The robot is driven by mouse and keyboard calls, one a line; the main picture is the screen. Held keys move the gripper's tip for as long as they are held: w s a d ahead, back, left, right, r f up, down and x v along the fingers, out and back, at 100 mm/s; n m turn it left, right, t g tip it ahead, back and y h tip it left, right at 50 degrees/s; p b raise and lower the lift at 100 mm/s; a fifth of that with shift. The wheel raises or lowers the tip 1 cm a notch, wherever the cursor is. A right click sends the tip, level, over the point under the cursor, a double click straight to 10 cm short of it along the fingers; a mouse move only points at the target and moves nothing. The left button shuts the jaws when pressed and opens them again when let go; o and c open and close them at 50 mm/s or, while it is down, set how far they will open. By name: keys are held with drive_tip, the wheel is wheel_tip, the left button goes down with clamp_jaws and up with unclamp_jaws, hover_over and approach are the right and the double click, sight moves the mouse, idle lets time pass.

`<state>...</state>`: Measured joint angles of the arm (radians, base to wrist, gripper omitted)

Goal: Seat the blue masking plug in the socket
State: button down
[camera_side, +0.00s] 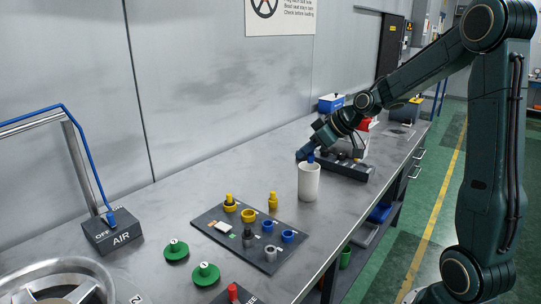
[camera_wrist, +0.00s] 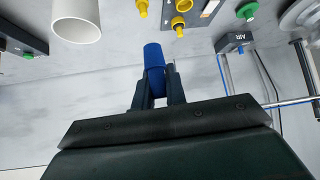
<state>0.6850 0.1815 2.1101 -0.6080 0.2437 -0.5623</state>
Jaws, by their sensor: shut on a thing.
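My gripper (camera_side: 309,153) is shut on the blue masking plug (camera_wrist: 153,56), which sticks out beyond the fingertips in the wrist view. In the side view the plug (camera_side: 311,158) shows just above the rim of a white cup (camera_side: 309,182). In the wrist view the cup (camera_wrist: 77,18) is apart from the plug, off to the left. A dark plate (camera_side: 222,239) holds blue ring-shaped sockets (camera_side: 268,226) and (camera_side: 288,236), yellow rings, a yellow plug and grey parts. Which socket is meant cannot be told.
A yellow plug (camera_side: 273,200) stands behind the plate. Green knobbed discs (camera_side: 206,273) and a red-topped part (camera_side: 233,291) are at the front. A dark tray (camera_side: 345,169) lies behind the cup. An AIR box (camera_side: 112,233) and a wheel (camera_side: 50,283) are at left.

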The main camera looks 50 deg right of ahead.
drive_tip(key=w+a+r, duration=0.1)
drive_tip(key=w+a, duration=0.5)
drive_tip(key=a, duration=0.5)
drive_tip(key=shift+n+y, duration=0.3)
drive_tip(key=f, duration=1.6)
drive_tip(key=shift+w+d, duration=0.15)
drive_tip(key=shift+d, duration=0.05)
drive_tip(key=shift+f, duration=1.9)
drive_tip(key=shift+f, duration=0.2)
drive_tip(key=c, duration=1.4)
unclamp_jaws()
drive_tip(key=shift+c, duration=0.2)
drive_tip(key=shift+r, duration=0.2)
